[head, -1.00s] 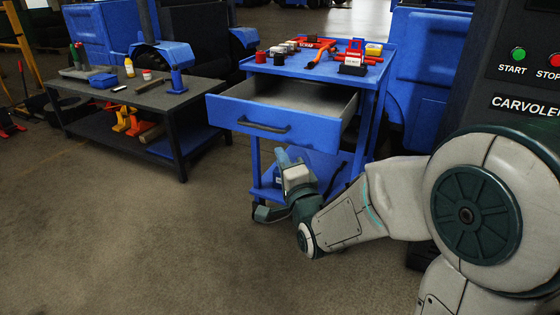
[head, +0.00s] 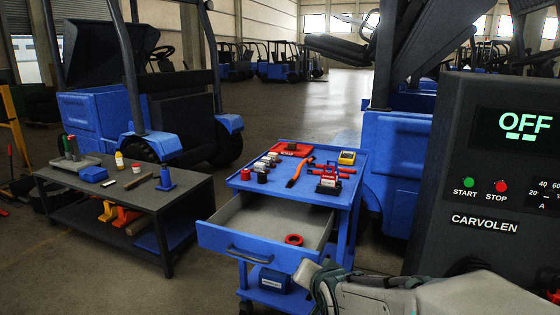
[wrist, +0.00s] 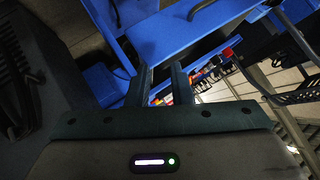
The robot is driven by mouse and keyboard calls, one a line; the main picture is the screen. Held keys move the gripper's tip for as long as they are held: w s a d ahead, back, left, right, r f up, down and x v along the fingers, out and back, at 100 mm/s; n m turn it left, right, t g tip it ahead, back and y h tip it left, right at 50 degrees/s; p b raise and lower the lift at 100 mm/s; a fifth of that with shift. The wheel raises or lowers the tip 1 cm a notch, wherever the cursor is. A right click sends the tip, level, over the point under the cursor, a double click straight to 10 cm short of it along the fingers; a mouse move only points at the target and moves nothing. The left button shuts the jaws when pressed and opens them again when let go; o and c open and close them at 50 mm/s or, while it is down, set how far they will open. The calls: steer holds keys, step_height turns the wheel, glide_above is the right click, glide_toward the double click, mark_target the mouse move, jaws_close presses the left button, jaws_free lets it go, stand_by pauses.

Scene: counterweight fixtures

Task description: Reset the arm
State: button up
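My arm (head: 410,300) enters the head view at the lower right, in front of the blue tool cart, with its wrist end low beside the open drawer. The fingertips cannot be made out there. In the wrist view, my gripper (wrist: 162,80) shows two dark fingers with a gap between them and nothing held. Beyond the fingers are blue surfaces and small coloured items, tilted in the picture.
The blue tool cart (head: 352,200) carries red tools. Its drawer (head: 250,248) is pulled out, with a red ring (head: 293,239) in it. A dark control cabinet (head: 475,150) reading OFF stands right. A workbench (head: 60,180) stands left, with floor between bench and cart.

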steer(key=s+d+r+n+g+h+p, duration=0.1)
steer(key=s+d+r+g+p, duration=0.3)
steer(key=s+r+p, duration=0.4)
steer(key=s+d+r+n+g+p, duration=0.3)
steer(key=s+r+n+g+p, duration=0.1)
steer(key=s+r+p, duration=0.4)
steer(key=shift+s+d+r+h+p, duration=0.35)
steer(key=shift+s+d+h+p, duration=0.05)
steer(key=shift+s, duration=0.6)
steer(key=shift+a+n, duration=0.1)
steer(key=shift+n, duration=0.2)
